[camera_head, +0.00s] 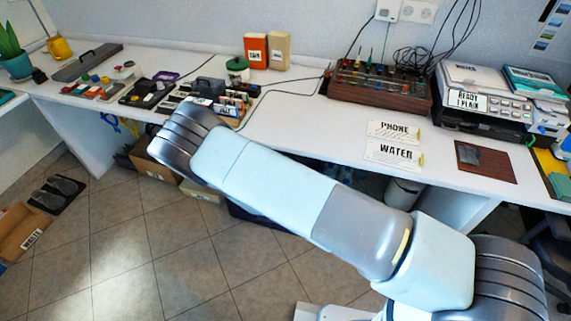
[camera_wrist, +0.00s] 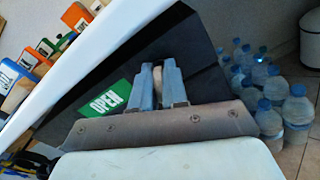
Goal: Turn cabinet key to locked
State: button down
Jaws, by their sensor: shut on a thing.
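In the wrist view my gripper (camera_wrist: 159,68) reaches up to a dark cabinet front (camera_wrist: 205,55) below a white edge. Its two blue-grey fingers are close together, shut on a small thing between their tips. This is at the place of the cabinet key, but the fingers hide nearly all of it, so its angle cannot be told. A green label reading OPEN (camera_wrist: 110,98) is on the dark front, left of the fingers. In the head view my arm reaches to the left and hides the gripper; the cabinet front is not seen there.
Several water bottles (camera_wrist: 270,95) stand on the floor right of the cabinet, near a pale bin (camera_wrist: 310,40). Coloured boxes (camera_wrist: 30,60) stand at the left. In the head view the long white table (camera_head: 290,125) carries tools, a brown rack (camera_head: 380,92) and a printer (camera_head: 480,100).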

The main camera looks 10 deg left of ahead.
jog(key=m, duration=0.6)
jog(key=shift+d+f, duration=0.15)
jog(key=shift+d, duration=0.05)
jog(key=m, duration=0.6)
jog(key=shift+s+d+f+m, duration=0.15)
jog(key=shift+f+m, duration=0.1)
jog(key=shift+m, duration=0.15)
jog(key=c, duration=1.5)
grip_release()
jog(key=shift+o, duration=1.3)
jog(key=shift+r, duration=0.1)
jog(key=s+a, duration=0.1)
jog(key=s, duration=1.2)
jog(key=shift+s, duration=0.25)
